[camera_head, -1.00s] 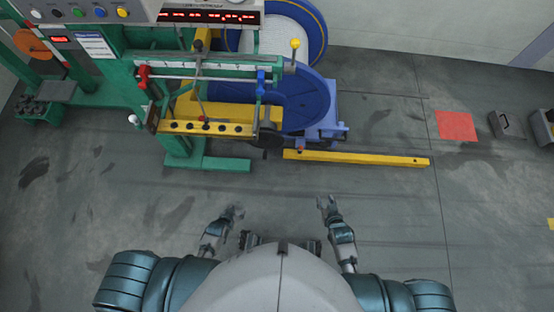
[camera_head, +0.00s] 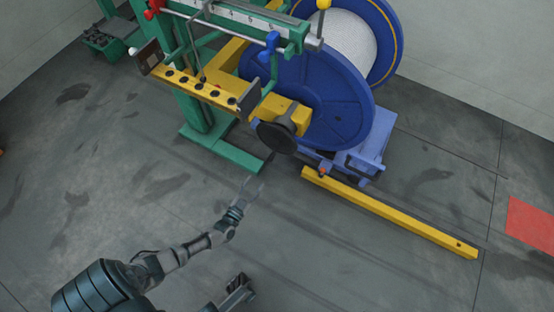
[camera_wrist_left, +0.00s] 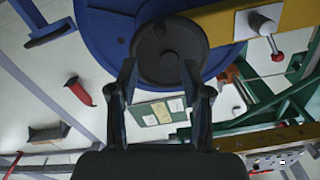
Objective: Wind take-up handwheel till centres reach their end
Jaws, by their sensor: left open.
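The black round handwheel (camera_head: 275,137) sits at the end of the yellow arm of the green strander frame, in front of the blue reel flange (camera_head: 340,110). In the left wrist view the handwheel (camera_wrist_left: 170,50) fills the space ahead of the fingers, its near rim between the fingertips. My left gripper (camera_head: 252,188) is open and empty, below and in front of the handwheel in the head view; its fingers (camera_wrist_left: 160,68) are spread in the wrist view. I cannot tell if they touch the rim. The reel centres cannot be made out.
A yellow floor rail (camera_head: 390,212) runs right of the handwheel. A blue carriage (camera_head: 365,160) stands behind it. The green frame foot (camera_head: 225,150) lies to the left. A red floor mat (camera_head: 530,220) is at the far right.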

